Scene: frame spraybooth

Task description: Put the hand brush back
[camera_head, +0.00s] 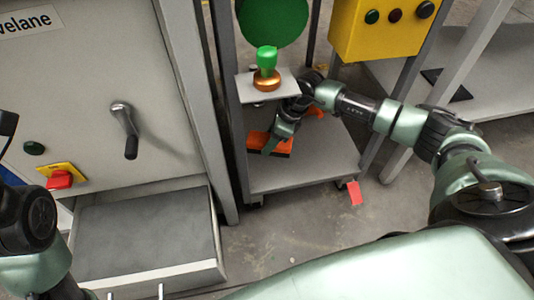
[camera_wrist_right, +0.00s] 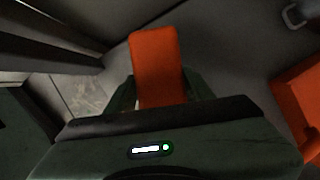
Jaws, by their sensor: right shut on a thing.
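My right gripper (camera_head: 275,140) reaches down to the lower shelf of the grey cart (camera_head: 310,165) in the head view. It is shut on an orange thing, which looks like the hand brush (camera_head: 283,148). In the right wrist view the brush's flat orange part (camera_wrist_right: 155,65) shows between the fingers; any bristles are hidden. I cannot tell whether the brush touches the shelf. My left arm shows at the lower left of the head view, but its gripper is not in view.
Another orange thing (camera_head: 314,110) lies farther back on the shelf. A small upper plate (camera_head: 252,87) holds a copper-coloured piece with a green top (camera_head: 267,62). A cabinet with a lever handle (camera_head: 125,125) and an open grey drawer (camera_head: 145,235) stand left. The front of the shelf is clear.

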